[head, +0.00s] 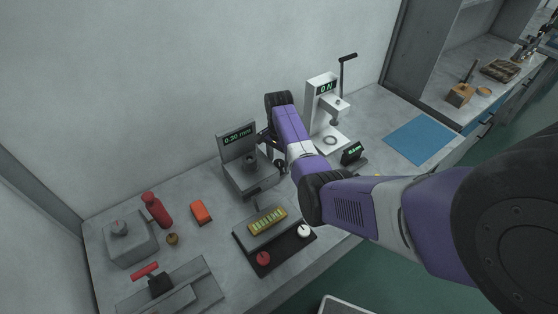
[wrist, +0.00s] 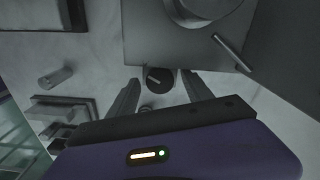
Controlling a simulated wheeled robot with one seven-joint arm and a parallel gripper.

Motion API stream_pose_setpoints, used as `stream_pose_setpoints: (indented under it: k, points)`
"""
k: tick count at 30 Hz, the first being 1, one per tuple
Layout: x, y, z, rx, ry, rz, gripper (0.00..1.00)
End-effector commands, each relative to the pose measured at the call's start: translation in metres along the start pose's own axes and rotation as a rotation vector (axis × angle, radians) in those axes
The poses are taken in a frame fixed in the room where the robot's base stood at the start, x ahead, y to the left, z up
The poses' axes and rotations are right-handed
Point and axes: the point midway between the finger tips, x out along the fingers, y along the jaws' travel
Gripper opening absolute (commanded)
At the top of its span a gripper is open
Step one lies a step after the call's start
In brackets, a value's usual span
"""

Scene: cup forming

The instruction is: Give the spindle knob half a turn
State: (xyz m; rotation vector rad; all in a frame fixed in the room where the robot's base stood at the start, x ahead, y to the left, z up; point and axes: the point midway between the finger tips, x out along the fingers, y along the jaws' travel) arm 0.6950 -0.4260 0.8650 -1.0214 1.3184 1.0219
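The spindle knob (wrist: 159,78) is a dark round disc with a pale pointer line, at the edge of a grey gauge body (wrist: 175,35) in the wrist view. My gripper (wrist: 160,77) is open. Its two fingers stand on either side of the knob in that view, with a visible gap on both sides. I cannot tell how far the fingertips reach along it. In the head view the gauge (head: 238,153) stands on the bench and its display reads 0.30 mm. My gripper (head: 276,156) is at its right side there, and my wrist partly hides the knob.
A white press (head: 322,100) reading 0 N stands close to the right of my arm. A dark tray (head: 283,252) with red and white knobs is in front. A blue mat (head: 420,140) lies at right.

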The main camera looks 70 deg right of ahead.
Motion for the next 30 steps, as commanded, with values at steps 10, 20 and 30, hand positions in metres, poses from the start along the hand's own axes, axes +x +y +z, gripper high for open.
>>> stream_pose_setpoints:
  k: [10, 20, 30]
  points:
    - [-0.014, -0.001, -0.001, 0.001, 0.002, -0.003, 0.59]
    - [-0.064, -0.001, 0.0, 0.0, 0.001, -0.002, 0.59]
    - [-0.078, 0.0, 0.0, 0.0, 0.0, 0.0, 0.59]
